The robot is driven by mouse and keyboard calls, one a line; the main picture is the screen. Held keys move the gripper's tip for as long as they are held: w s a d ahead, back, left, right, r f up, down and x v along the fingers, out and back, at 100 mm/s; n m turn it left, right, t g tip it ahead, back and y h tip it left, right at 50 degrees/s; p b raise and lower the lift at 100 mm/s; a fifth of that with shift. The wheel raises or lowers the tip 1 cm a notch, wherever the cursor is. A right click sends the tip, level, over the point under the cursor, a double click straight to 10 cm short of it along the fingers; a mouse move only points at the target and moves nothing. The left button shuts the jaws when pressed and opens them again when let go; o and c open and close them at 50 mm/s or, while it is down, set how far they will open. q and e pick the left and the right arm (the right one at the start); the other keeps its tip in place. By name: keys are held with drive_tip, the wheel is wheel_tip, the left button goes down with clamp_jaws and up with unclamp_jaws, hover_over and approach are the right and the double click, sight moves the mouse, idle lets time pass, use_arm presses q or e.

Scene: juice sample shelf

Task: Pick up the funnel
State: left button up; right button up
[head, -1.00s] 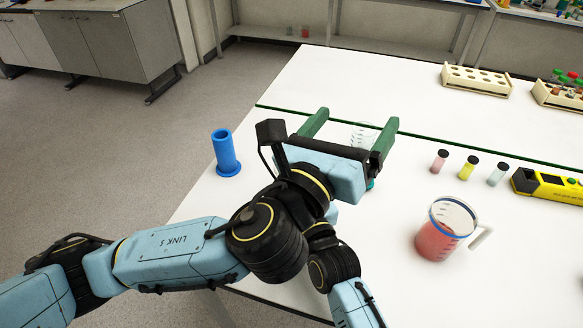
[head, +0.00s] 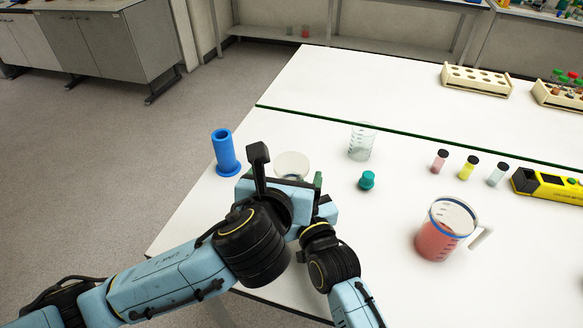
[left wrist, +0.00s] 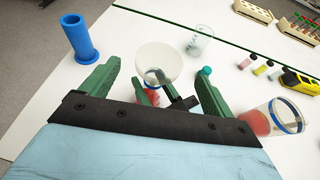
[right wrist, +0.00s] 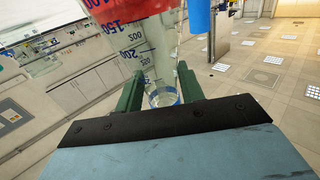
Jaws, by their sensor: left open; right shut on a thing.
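The funnel (head: 292,163) shows as a pale round bowl beyond my left gripper in the head view. In the left wrist view the funnel (left wrist: 160,58) lies ahead of my open, empty left gripper (left wrist: 158,76), between the lines of its fingers. Its lower part is hidden. My right gripper (right wrist: 160,85) is shut on the neck of a clear graduated flask (right wrist: 145,50) holding red liquid. Part of the red flask (left wrist: 152,95) shows just below the funnel in the left wrist view. I cannot tell whether they touch. The head view hides most of the left fingers.
A blue cylinder holder (head: 226,154) stands left. A clear beaker (head: 361,142) and a teal stopper (head: 367,180) are to the right. A jug of red liquid (head: 440,235), several small vials (head: 467,168) and a yellow device (head: 549,185) stand farther right.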

sight(291, 167)
use_arm(q)
drive_tip(key=shift+x, duration=2.8)
drive_tip(key=c, duration=1.1)
drive_tip(key=shift+o, duration=0.2)
drive_tip(key=shift+r, duration=0.1)
drive_tip(key=shift+r, duration=4.85)
